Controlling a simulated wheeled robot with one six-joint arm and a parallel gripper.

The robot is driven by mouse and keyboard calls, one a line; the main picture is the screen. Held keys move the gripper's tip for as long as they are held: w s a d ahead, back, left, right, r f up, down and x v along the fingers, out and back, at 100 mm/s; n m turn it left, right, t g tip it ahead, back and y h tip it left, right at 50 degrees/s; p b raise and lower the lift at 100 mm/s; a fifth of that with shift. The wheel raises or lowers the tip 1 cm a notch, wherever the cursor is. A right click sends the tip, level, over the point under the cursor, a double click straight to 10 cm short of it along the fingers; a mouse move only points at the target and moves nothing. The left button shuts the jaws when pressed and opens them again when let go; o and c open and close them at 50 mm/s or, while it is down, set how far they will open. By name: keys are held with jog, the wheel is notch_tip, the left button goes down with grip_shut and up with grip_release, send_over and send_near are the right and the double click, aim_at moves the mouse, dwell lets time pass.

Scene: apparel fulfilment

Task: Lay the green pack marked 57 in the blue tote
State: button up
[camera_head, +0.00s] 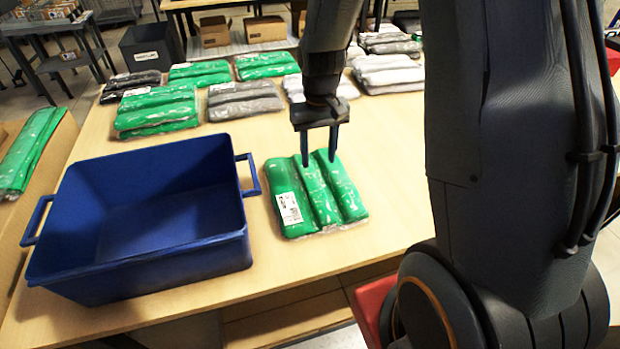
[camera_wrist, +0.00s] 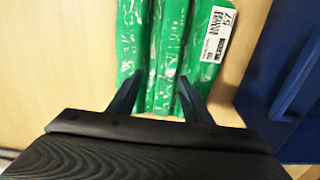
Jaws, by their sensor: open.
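The green pack marked 57 (camera_head: 318,194) lies flat on the table, just right of the blue tote. Its white label (camera_wrist: 216,34) reads 57 in the wrist view, where the green folds (camera_wrist: 166,50) show too. The blue tote (camera_head: 240,222) stands open and looks empty; its side also shows in the wrist view (camera_wrist: 290,75). My gripper (camera_head: 320,158) is open and points down over the far part of the pack. In the wrist view its fingers (camera_wrist: 158,88) stand apart across the middle fold. I cannot tell whether the fingertips touch the pack.
Other green packs (camera_head: 158,110), grey packs (camera_head: 243,98) and white packs (camera_head: 388,72) lie farther back on the table (camera_head: 385,165). Another green pack (camera_head: 28,150) lies in a box at left. A dark bin (camera_head: 150,48) and cardboard boxes (camera_head: 265,29) stand behind.

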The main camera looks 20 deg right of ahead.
aim_at(312, 180)
jog(key=f, duration=0.1)
jog(key=a+f, duration=0.1)
jog(key=f, duration=0.1)
jog(key=shift+s+a+p, duration=0.1)
jog(key=shift+a+p, duration=0.2)
jog(key=shift+p, duration=0.1)
jog(key=shift+f+p, duration=0.6)
jog(key=shift+f, duration=1.45)
grip_shut()
jog(key=shift+r, duration=0.1)
